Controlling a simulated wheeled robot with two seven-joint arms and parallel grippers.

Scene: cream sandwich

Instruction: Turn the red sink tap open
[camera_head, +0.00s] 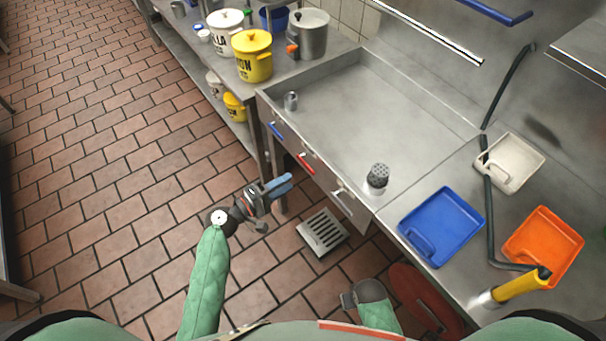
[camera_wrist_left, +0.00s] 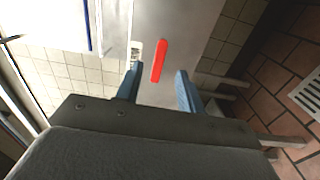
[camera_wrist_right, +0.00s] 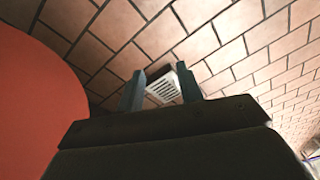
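The red sink tap (camera_head: 305,163) is a slim red lever on the front panel of the steel sink, between a blue lever (camera_head: 279,129) and a white lever (camera_head: 343,191). In the left wrist view the red tap (camera_wrist_left: 159,61) shows ahead, in line with the space between the blue fingers. My left gripper (camera_head: 282,185) is open and empty, in front of the sink, apart from the red tap. My right gripper (camera_wrist_right: 158,90) is open and empty, low over the floor; its fingers are not clear in the head view.
A steel basin (camera_head: 330,110) lies behind the levers. A floor grate (camera_head: 323,233) is below. A yellow pot (camera_head: 252,55) and other pots stand on the back-left counter; blue (camera_head: 441,226), orange (camera_head: 543,245) and cream (camera_head: 511,162) trays lie right. The tiled floor left is clear.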

